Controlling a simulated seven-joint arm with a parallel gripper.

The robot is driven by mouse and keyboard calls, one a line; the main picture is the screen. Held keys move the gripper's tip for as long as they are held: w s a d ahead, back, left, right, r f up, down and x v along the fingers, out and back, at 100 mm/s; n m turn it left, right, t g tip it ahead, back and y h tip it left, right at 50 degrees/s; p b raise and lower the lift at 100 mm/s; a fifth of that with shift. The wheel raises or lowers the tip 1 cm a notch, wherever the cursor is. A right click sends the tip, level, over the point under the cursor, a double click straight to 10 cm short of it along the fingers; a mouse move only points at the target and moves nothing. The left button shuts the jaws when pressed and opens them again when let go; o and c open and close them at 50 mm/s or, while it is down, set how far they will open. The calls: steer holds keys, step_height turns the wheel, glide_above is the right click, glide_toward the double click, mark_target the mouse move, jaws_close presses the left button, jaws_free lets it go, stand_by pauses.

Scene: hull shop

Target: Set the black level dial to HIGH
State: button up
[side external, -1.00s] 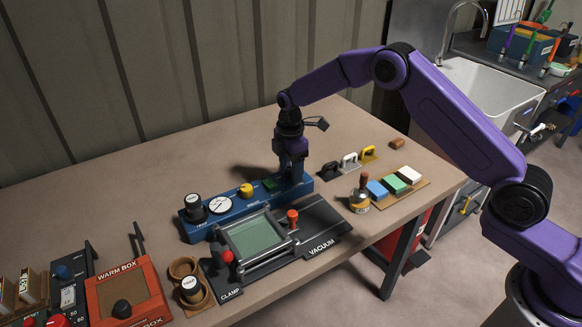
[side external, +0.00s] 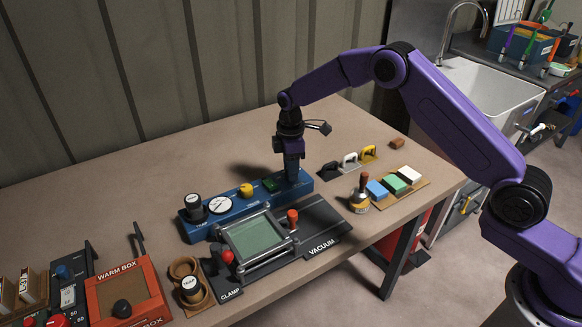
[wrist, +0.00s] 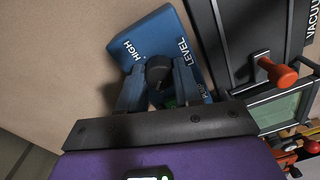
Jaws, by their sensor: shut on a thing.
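The black level dial (wrist: 158,71) sits on the right end of the blue panel (side external: 232,211). In the wrist view it is between the two fingers of my gripper (wrist: 158,74), which is shut on it. The word HIGH is on the panel to the dial's left in that view, and LEVEL is to its right. I cannot make out a pointer mark on the dial. In the side view my gripper (side external: 291,179) points down at the panel's right end and hides the dial.
Coloured blocks (side external: 396,185) lie to the right. The table behind is clear.

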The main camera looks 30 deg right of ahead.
steer(key=m, duration=0.5)
steer(key=shift+m, duration=0.3)
steer(key=m, duration=1)
steer(key=shift+m, duration=2.7)
steer(key=o, duration=1)
steer(key=shift+o, duration=0.2)
steer(key=shift+r, duration=0.15)
step_height(320, 180, up, 17)
steer(key=shift+s+d, duration=0.15)
steer(key=shift+d, duration=0.05)
steer(key=shift+r, duration=0.1)
